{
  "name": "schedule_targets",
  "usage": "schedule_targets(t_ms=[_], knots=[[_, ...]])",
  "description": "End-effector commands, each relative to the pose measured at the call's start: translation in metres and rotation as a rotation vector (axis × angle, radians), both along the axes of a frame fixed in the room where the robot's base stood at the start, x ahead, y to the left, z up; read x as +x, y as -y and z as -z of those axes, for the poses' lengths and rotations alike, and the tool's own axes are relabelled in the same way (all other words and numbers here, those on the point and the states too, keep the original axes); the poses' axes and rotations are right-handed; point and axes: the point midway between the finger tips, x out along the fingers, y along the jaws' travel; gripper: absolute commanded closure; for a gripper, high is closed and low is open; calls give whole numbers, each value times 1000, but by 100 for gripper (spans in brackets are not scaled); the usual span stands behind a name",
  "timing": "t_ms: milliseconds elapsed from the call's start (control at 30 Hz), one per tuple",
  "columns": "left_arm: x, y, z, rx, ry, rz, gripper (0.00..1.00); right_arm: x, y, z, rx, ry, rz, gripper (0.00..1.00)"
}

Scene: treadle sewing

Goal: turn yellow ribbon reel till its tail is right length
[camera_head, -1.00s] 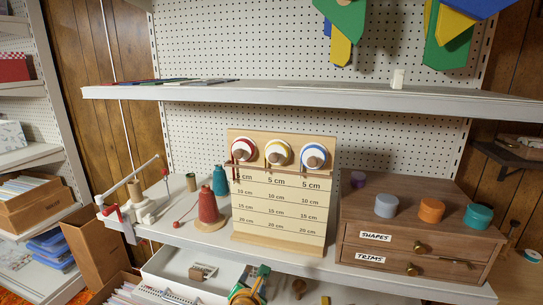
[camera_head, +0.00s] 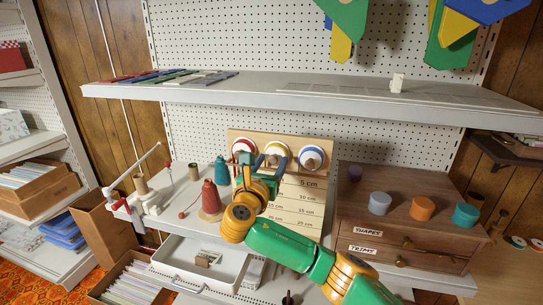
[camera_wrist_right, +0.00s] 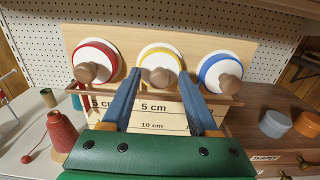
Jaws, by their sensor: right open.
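The yellow-rimmed reel (camera_head: 276,148) is the middle one of three on the upright wooden board. In the right wrist view the yellow reel (camera_wrist_right: 160,50) faces me with its wooden knob (camera_wrist_right: 160,78) in the centre. My right gripper (camera_head: 266,168) is open in front of it. In the wrist view its two blue fingers reach up on either side of the knob, with gaps to it; I cannot tell how deep the tips are. The scale card (camera_wrist_right: 152,108) marked 5 cm and 10 cm hangs below. The yellow ribbon's tail is not discernible. My left gripper is not in view.
A red reel (camera_wrist_right: 95,62) and a blue reel (camera_wrist_right: 221,72) flank the yellow one closely. A red thread cone (camera_head: 210,197) and a teal one stand left of the board. A wooden drawer chest (camera_head: 405,215) stands right. A shelf (camera_head: 300,92) runs above.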

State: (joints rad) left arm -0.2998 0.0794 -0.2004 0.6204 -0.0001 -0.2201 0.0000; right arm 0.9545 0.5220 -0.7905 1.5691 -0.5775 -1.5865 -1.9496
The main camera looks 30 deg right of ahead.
Motion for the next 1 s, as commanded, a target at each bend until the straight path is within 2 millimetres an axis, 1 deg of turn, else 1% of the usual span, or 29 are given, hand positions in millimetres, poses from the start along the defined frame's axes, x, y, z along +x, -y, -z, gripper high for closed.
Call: schedule_targets(t_ms=[67, 233, 267, 300, 367, 400, 467, 500, 767, 1000], knots=[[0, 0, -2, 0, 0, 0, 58, 2, 3, 0, 1, 0, 1, 40], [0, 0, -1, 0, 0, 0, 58, 3, 3, 1, 2, 1, -1, 40], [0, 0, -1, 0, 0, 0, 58, 3, 3, 1, 2, 1, -1, 43], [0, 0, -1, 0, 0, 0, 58, 3, 3, 1, 2, 1, -1, 53], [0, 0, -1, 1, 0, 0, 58, 3, 3, 1, 2, 1, -1, 70], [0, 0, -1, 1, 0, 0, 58, 3, 3, 1, 2, 1, -1, 80], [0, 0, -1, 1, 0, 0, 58, 3, 3, 1, 2, 1, -1, 97], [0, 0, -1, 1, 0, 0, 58, 3, 3, 1, 2, 1, -1, 100], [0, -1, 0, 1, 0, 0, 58, 3, 3, 2, 12, 11, -1, 100], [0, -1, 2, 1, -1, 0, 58, 2, 3, 2, 83, 95, -1, 100]])
